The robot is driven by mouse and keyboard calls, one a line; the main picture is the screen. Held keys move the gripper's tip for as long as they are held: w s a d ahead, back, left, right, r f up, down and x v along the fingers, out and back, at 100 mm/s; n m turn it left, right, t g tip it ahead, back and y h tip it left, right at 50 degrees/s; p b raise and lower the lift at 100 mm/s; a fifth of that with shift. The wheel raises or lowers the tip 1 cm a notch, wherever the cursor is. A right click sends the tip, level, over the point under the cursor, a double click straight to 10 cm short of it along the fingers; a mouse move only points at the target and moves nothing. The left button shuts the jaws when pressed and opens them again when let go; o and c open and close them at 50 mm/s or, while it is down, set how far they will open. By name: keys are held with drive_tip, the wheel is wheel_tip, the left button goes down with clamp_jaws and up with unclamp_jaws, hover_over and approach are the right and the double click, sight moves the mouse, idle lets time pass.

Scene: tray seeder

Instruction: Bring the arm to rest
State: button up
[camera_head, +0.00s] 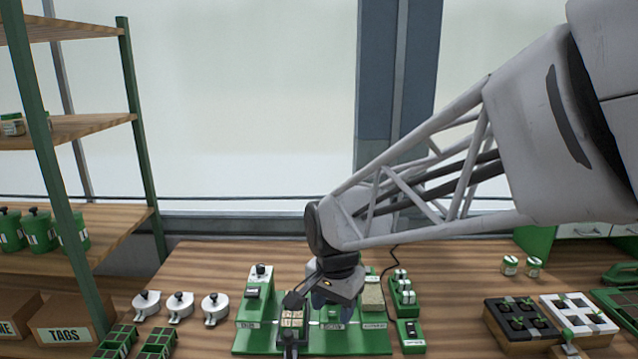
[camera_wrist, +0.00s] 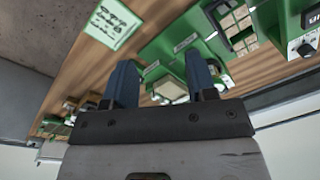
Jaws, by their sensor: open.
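My gripper (camera_head: 322,298) hangs at the end of my arm over the middle of the green seeder station (camera_head: 310,342) on the wooden table. In the wrist view its two blue fingers (camera_wrist: 160,78) are apart, with nothing held between them. A green part of the station with a pale pad (camera_wrist: 171,90) shows past the fingers. My gripper hides part of the station's middle. Whether the fingertips touch anything cannot be told.
Three white lidded pots (camera_head: 180,307) stand left of the station. Green cell trays (camera_head: 117,341) lie at front left. A black seedling tray (camera_head: 519,322) and a white one (camera_head: 578,313) stand at right. Shelves (camera_head: 75,128) rise at left. Bare table (camera_head: 450,270) lies right of the station.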

drive_tip(key=s+d+r+n+t, duration=0.1)
drive_tip(key=s+d+r+n, duration=0.2)
drive_tip(key=s+d, duration=1.3)
drive_tip(key=s+n, duration=0.2)
drive_tip(key=n, duration=0.1)
drive_tip(key=shift+r+t, duration=0.2)
drive_tip(key=shift+t, duration=0.2)
